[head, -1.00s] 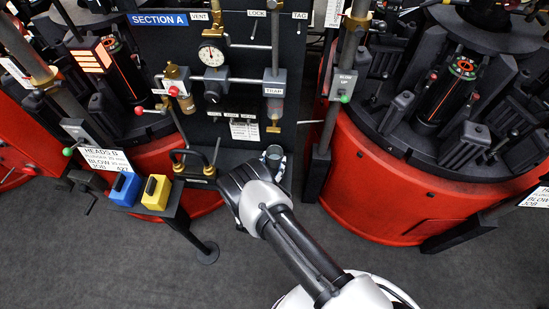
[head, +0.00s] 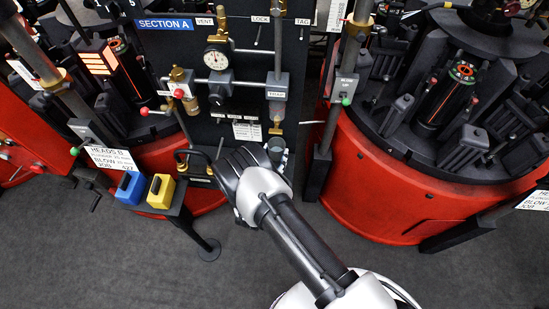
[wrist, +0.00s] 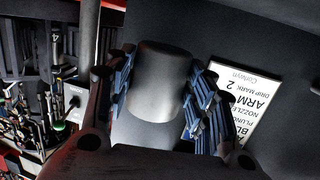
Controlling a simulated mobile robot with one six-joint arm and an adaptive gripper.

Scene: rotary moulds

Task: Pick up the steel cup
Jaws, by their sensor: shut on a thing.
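The steel cup (wrist: 158,82) is a smooth grey cylinder in the wrist view. It stands between the two blue-padded fingers of my gripper (wrist: 160,95), which is shut on it with a pad against each side. In the head view a grey cup rim (head: 277,148) shows just past the right side of my gripper (head: 248,165), in front of the dark panel. My gripper's dark body hides part of the cup there. I cannot tell how far the cup is above the surface below it.
The dark panel (head: 240,60) with gauge and valves stands behind my gripper. A red rotary mould (head: 385,190) is to the right. Grey floor (head: 310,260) is open in front.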

